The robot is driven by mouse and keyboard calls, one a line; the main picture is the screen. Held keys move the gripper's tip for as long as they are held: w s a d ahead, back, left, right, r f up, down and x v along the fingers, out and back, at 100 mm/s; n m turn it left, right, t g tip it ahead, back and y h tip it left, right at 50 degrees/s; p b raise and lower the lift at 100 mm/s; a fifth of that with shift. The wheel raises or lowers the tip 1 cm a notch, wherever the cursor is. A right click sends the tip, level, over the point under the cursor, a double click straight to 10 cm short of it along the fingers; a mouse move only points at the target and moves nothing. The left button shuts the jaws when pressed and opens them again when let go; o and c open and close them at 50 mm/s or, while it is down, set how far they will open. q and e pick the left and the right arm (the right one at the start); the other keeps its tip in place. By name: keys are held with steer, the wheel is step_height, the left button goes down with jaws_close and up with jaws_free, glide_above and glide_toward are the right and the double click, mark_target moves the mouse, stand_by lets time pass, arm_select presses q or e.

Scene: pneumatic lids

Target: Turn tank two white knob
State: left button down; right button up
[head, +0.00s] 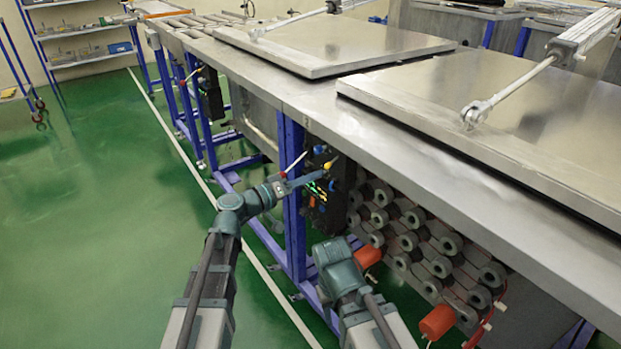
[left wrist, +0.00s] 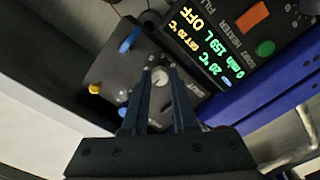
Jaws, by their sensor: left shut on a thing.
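The white knob (left wrist: 160,77) is a small round dial on a black control panel (left wrist: 108,72). In the left wrist view it sits between the tips of my left gripper (left wrist: 154,76), which is shut on it. In the head view my left gripper (head: 318,176) reaches the front of the black control box (head: 337,204) under the near steel tank's edge. The knob itself is too small and covered to make out there. Of my right arm only grey links show; its gripper is out of sight.
Beside the knob are a blue lever (left wrist: 130,40), a yellow knob (left wrist: 95,88) and a lit display (left wrist: 200,45) reading OFF. A blue frame post (head: 293,200) stands close by my left gripper. Green floor (head: 110,230) lies open on the left.

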arm_select(q)
steer(key=shift+s+f, duration=0.1)
stand_by(0.3)
steer(key=c, duration=0.7)
jaws_free()
steer(key=v, duration=1.3)
steer(key=shift+s+a, duration=0.2)
steer(key=shift+a, duration=0.2)
steer(key=shift+d, duration=0.1)
